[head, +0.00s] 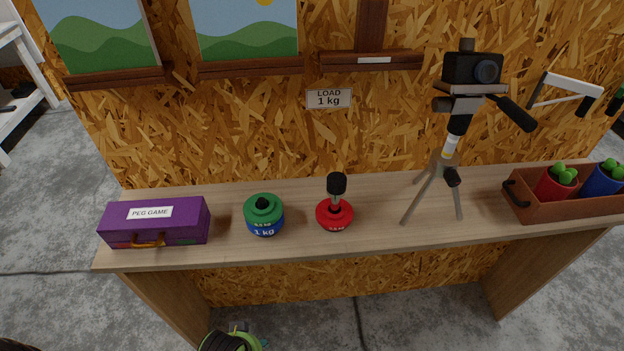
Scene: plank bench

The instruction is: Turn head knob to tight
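A black camera (472,69) sits on a tripod (447,160) that stands on the right half of the bench. The tripod head (458,104) is dark, with a grey plate under the camera. A dark stub (441,104) sticks out of the head's left side and may be the head knob; any tight mark is too small to see. A black handle (516,114) slants down to the right from the head. Another dark knob (452,177) sits lower, near the legs. Neither of my grippers is in view.
On the plank bench (385,215) are a purple peg game box (180,221), a green and blue 1 kg weight (264,214), a red weight with a black-topped post (335,214) and a brown planter (532,206). A white-and-black bracket-like object (568,85) is right of the camera.

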